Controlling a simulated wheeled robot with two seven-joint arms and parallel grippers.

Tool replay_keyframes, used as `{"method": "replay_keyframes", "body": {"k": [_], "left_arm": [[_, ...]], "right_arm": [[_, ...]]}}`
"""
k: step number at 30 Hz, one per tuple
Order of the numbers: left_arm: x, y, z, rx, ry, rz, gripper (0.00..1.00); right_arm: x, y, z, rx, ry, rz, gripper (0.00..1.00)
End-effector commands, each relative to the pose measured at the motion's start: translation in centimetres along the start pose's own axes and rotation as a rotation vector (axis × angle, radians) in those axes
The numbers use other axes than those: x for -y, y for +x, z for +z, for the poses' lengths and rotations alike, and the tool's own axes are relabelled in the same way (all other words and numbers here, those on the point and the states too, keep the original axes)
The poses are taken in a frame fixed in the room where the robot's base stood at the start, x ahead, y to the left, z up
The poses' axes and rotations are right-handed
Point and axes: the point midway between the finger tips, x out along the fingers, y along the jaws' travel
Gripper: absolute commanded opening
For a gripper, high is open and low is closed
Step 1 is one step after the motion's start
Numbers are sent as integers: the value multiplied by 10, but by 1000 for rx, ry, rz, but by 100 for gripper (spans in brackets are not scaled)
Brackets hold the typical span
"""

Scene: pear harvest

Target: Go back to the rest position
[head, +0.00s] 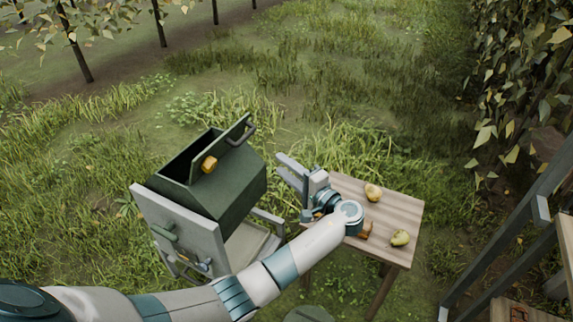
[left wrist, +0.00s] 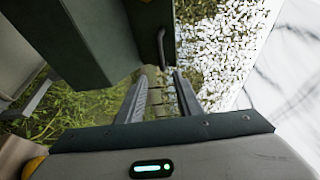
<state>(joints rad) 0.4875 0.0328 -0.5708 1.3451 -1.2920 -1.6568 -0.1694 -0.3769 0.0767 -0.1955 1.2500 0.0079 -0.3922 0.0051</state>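My left gripper (head: 282,168) is in the air between the dark green box and the wooden table. In the left wrist view its two fingers (left wrist: 160,88) stand apart with nothing between them. A yellowish pear (head: 373,192) and a greener pear (head: 400,238) lie on the table (head: 405,210). A small brown object (head: 365,230) shows beside my left wrist, partly hidden by it. The green box (head: 240,190) has a raised panel with a handle; its inside is dark. My right gripper is not in view.
The box rests on a grey stand (head: 180,225) left of the table. A dark frame with wooden boards (head: 545,265) stands at the right, below a leafy hedge (head: 500,90). Grass (head: 330,90) beyond the table is open. The left wrist view shows the box (left wrist: 85,40) close to the fingers.

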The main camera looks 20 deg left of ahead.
Motion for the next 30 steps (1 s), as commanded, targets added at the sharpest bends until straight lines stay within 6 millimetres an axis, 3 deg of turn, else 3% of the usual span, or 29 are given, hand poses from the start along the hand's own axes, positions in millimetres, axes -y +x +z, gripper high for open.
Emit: {"method": "replay_keyframes", "body": {"k": [8,11,14,17,23,30], "left_arm": [[-4,0,0,-5,4,7,33],[-20,1,1,-22,18,36,33],[-48,0,3,-58,41,90,33],[-92,-3,9,-108,69,176,33],[-207,-25,33,-226,104,419,33],[-338,-78,90,-327,67,746,33]], "right_arm": [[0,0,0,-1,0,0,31],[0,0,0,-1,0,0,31],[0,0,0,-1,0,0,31],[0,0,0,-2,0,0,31],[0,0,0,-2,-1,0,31],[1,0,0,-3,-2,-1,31]]}}
